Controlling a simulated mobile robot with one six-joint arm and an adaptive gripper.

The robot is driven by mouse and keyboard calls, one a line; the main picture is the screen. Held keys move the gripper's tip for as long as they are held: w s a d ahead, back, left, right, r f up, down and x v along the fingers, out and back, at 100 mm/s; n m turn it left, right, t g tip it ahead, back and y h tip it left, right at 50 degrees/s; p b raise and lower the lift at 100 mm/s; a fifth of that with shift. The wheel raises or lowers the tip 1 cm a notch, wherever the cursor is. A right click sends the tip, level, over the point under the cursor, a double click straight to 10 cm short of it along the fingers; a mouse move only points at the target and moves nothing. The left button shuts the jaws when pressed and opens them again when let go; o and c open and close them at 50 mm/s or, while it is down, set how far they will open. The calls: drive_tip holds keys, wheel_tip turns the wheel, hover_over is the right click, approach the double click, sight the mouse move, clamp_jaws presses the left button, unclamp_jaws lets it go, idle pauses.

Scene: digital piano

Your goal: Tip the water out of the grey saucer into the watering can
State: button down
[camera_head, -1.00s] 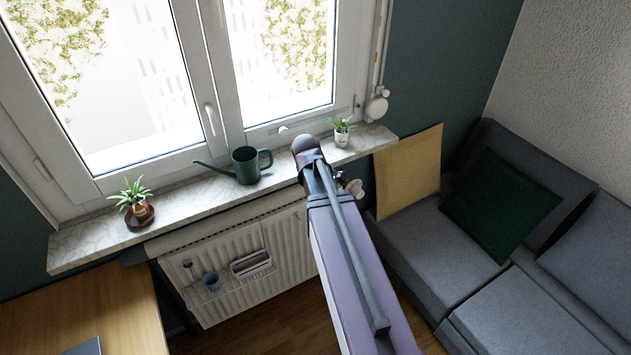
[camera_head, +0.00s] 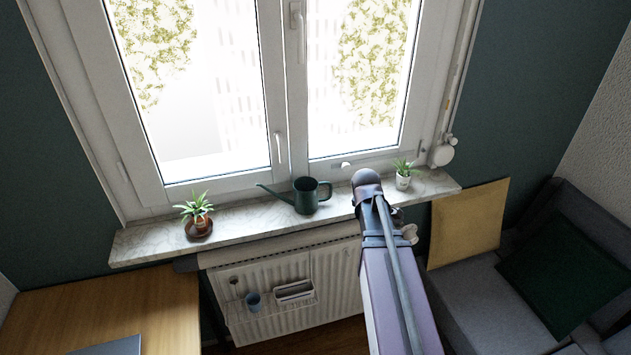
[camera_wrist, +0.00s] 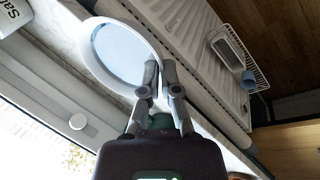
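The dark green watering can (camera_head: 307,197) stands upright on the windowsill, with its spout pointing left and its handle right. In the wrist view my gripper (camera_wrist: 160,70) has its fingers closed on the rim of the pale saucer (camera_wrist: 118,55). The saucer's inside looks smooth and blue-grey; I cannot tell how much water is in it. In the head view my arm hides both gripper and saucer, at the sill just right of the can. A dark green shape behind the fingers in the wrist view may be the can.
A potted plant on a brown saucer (camera_head: 199,229) stands left on the marble sill (camera_head: 150,240). A white-potted plant (camera_head: 403,181) is close right of my arm; its lettered pot (camera_wrist: 12,18) shows in the wrist view. The window is behind, a radiator (camera_head: 335,280) below.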

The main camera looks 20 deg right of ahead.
drive_tip(key=w+a+r+n+t+y+p, duration=0.1)
drive_tip(key=w+a+r+n+p, duration=0.4)
drive_tip(key=w, duration=0.6)
wheel_tip(320, 180, up, 2)
drive_tip(key=n+y+p, duration=0.1)
drive_tip(key=n+p, duration=0.1)
drive_tip(key=shift+r+n+y, duration=0.25)
drive_tip(key=shift+n+y, duration=0.05)
drive_tip(key=shift+n, duration=0.1)
drive_tip(key=shift+a+r+h, duration=0.3)
drive_tip(key=shift+a+h, duration=0.2)
drive_tip(key=shift+w+a+r+n+g+h+p, duration=0.2)
drive_tip(key=shift+a+r+h+p, duration=0.1)
drive_tip(key=shift+a+h, duration=0.45)
drive_tip(key=shift+w+a+r+n+g+h+p, duration=0.1)
drive_tip(key=shift+w+a+r+n+h+p, duration=0.15)
drive_tip(key=shift+a+h, duration=0.45)
idle(0.9)
drive_tip(key=shift+w+a+r+g+h+b, duration=0.2)
drive_tip(key=shift+a+r+h, duration=0.1)
drive_tip(key=shift+a+h, duration=0.4)
drive_tip(key=shift+w+a+r+g+h+b, duration=0.15)
drive_tip(key=shift+a+r+h, duration=0.15)
drive_tip(key=shift+a+h, duration=0.35)
idle(2.0)
